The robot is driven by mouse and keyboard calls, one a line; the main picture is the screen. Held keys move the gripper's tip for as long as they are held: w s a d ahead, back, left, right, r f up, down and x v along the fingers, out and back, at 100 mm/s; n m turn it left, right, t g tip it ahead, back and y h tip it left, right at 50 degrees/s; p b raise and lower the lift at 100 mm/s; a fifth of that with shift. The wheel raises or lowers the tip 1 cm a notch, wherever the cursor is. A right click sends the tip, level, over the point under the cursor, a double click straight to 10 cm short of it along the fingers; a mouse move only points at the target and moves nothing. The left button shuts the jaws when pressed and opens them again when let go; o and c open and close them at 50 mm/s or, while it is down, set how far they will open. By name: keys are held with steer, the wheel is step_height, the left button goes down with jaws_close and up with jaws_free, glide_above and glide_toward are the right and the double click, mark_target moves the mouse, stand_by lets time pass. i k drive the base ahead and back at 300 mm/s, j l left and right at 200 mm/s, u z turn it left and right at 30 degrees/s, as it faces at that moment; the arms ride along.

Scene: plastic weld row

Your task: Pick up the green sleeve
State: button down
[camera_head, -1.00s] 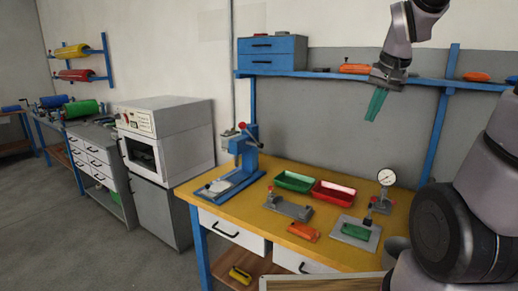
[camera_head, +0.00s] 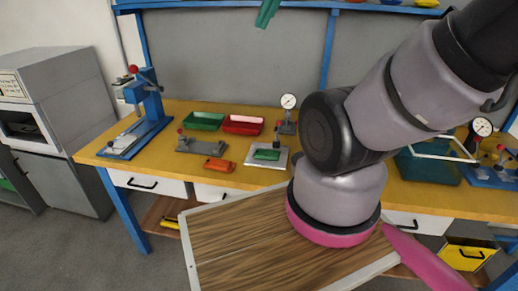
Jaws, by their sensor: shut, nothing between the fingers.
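A small green piece (camera_head: 267,154), which looks like the green sleeve, lies on a light grey plate (camera_head: 250,163) on the yellow workbench (camera_head: 175,160), near a dial gauge. My gripper (camera_head: 263,25) shows only as teal fingers at the top edge of the view, in front of the grey back panel. The fingers are together, with nothing seen between them. The gripper is well above the bench and apart from the green piece. The rest of the gripper is out of frame.
Green (camera_head: 203,121) and red (camera_head: 243,125) trays stand behind the green piece. An orange piece (camera_head: 220,164) and a grey fixture (camera_head: 202,146) lie to its left. The dial gauge (camera_head: 288,102) stands close behind. A blue press (camera_head: 148,105) stands at the left end.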

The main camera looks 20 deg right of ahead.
mark_target(274, 155)
steer(key=z, duration=0.4)
steer(key=i+j+z, duration=0.1)
steer(key=j+z, duration=0.25)
steer(key=j, duration=0.2)
steer(key=j+z, duration=0.35)
steer(key=j, duration=0.15)
steer(key=j+z, duration=0.1)
steer(key=j, duration=1.2)
steer(key=k, duration=0.05)
